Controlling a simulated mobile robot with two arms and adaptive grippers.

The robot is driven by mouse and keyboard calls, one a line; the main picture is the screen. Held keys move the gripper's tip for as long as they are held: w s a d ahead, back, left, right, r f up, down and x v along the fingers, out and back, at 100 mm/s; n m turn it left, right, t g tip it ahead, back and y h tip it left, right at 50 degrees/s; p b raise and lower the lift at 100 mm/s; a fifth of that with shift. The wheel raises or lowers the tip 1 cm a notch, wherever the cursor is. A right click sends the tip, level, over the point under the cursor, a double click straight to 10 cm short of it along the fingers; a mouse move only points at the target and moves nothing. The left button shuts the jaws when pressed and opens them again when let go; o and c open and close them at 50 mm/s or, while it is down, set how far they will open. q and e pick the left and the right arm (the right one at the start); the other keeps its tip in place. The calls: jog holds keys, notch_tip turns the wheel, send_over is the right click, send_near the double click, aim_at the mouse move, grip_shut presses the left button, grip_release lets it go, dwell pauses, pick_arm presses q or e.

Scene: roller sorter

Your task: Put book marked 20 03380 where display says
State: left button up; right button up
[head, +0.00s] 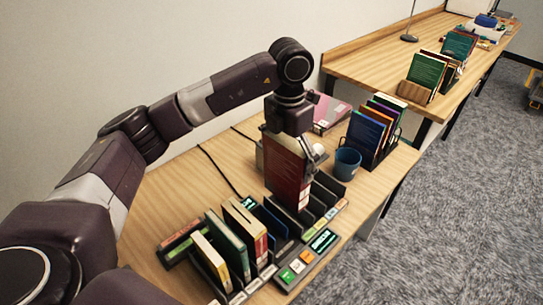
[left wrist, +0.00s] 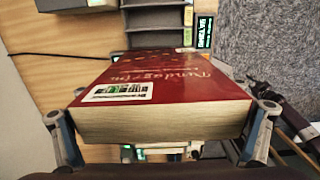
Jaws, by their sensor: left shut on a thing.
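My left gripper (head: 294,142) is shut on a thick red book (head: 286,172), held upright by its upper part. In the left wrist view, the fingers (left wrist: 160,112) clasp both sides of the red book (left wrist: 160,85), which shows pale page edges and a white-green label (left wrist: 118,92) too small to read. The book's lower edge is at the dark slotted sorter (head: 322,207); I cannot tell whether it is above a slot or in one. A display (head: 322,240) with green text, not legible, stands at the sorter's front. My right gripper is not in view.
Several books (head: 228,245) fill the sorter's near slots. Button blocks (head: 293,270) lie along its front. A blue cup (head: 347,163) and a book rack (head: 372,135) stand to the right, a pink book (head: 331,113) behind. Another table (head: 385,65) with books is farther off.

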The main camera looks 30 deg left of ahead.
pick_arm(q)
notch_tip(320, 180, down, 14)
jog(key=w+b, duration=0.2)
jog(key=b, duration=0.4)
jog(key=shift+w+d+r, duration=0.2)
jog(key=shift+d+r, duration=0.05)
jog(key=shift+d, duration=0.2)
jog(key=shift+f+b, duration=0.6)
jog(key=shift+b, duration=0.05)
jog(key=o, duration=1.4)
jog(key=shift+o, duration=0.2)
jog(key=shift+s, duration=0.1)
notch_tip(320, 180, up, 12)
jog(key=shift+r, duration=0.1)
